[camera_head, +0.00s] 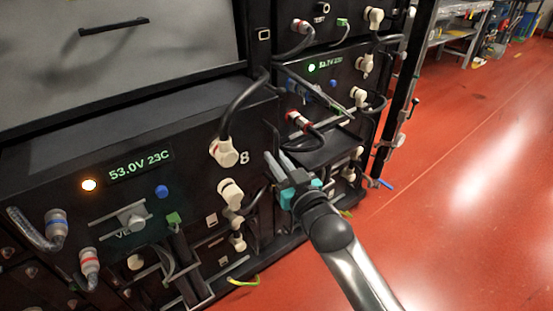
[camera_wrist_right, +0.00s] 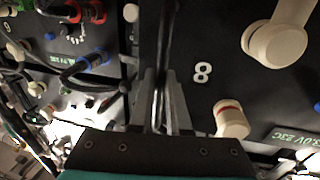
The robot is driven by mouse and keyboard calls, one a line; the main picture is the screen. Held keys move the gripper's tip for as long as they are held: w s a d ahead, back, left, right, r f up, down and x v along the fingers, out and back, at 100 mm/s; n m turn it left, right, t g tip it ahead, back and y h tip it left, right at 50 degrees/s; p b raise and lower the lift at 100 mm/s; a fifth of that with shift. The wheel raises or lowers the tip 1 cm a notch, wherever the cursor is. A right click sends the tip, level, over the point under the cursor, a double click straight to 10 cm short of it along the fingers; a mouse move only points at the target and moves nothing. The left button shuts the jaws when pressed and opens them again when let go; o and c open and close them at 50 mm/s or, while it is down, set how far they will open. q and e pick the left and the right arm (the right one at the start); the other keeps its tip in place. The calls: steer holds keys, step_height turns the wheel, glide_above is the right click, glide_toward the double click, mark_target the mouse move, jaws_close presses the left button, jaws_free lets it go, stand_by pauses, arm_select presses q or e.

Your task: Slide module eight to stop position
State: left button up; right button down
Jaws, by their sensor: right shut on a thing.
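Module eight (camera_head: 115,160) is a black box low in the rack, with a green "53.0V 23C" display, a lit lamp and a white "8". Its front stands proud of the neighbouring units and its top shows. The "8" also shows in the right wrist view on the module's dark face (camera_wrist_right: 215,98). My right gripper (camera_head: 278,163) is at the module's right side, beside the "8". In the right wrist view its fingers (camera_wrist_right: 164,105) are shut on a thin dark upright strip at the module's edge. Whether this is a handle or the edge itself is unclear. My left gripper is out of view.
Cream cable plugs (camera_head: 224,152) and a thick black cable (camera_head: 240,103) sit close to my right gripper. Another module (camera_head: 320,85) with a green display is at the right. A black rack post (camera_head: 400,100) stands beyond it. The red floor (camera_head: 450,200) is clear at right.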

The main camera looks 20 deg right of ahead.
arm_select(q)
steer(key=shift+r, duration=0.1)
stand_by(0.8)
arm_select(e)
steer(key=shift+s+p, duration=0.15)
steer(key=shift+p, duration=0.15)
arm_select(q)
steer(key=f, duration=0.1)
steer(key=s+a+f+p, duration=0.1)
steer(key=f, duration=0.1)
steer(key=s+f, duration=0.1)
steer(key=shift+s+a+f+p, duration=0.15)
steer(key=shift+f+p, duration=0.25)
arm_select(e)
steer(key=shift+s+d+f, duration=0.1)
steer(key=shift+s+d, duration=0.15)
steer(key=shift+s, duration=0.25)
steer(key=shift+s+d+f, duration=0.1)
steer(key=shift+s+d, duration=0.1)
steer(key=shift+s, duration=0.3)
steer(key=c, duration=1.1)
jaws_free()
steer(key=shift+s+d+r, duration=0.1)
steer(key=shift+s+r, duration=0.05)
steer(key=shift+o, duration=1.1)
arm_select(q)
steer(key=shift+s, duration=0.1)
